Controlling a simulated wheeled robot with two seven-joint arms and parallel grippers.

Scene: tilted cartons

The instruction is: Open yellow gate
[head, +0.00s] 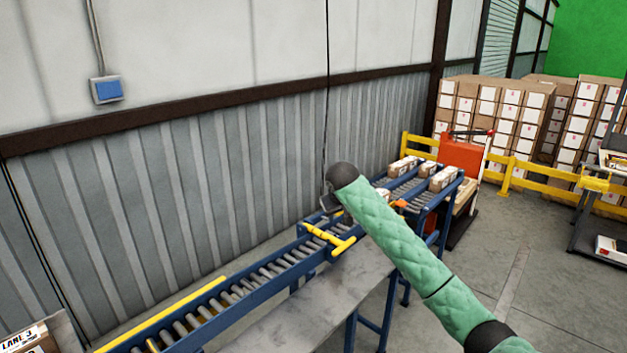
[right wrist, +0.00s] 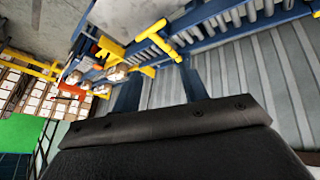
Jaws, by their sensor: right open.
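The yellow gate (head: 330,238) is a T-shaped yellow bar with a handle, set across the blue roller conveyor (head: 243,290). In the right wrist view the gate (right wrist: 160,42) lies beyond the fingers, apart from them. My right gripper (head: 328,204) is mostly hidden behind its dark wrist at the end of the green-sleeved arm. It is above and behind the gate in the head picture. In the right wrist view the two fingers of my right gripper (right wrist: 158,74) stand apart with nothing between them. My left gripper is not in view.
Cartons (head: 404,166) sit on the conveyor's far end, near a red-orange bin (head: 462,157). A grey metal plate (head: 310,302) borders the conveyor in front. A corrugated wall (head: 200,180) runs close behind it. Yellow rails (head: 545,182) and stacked boxes (head: 500,110) stand at the back right.

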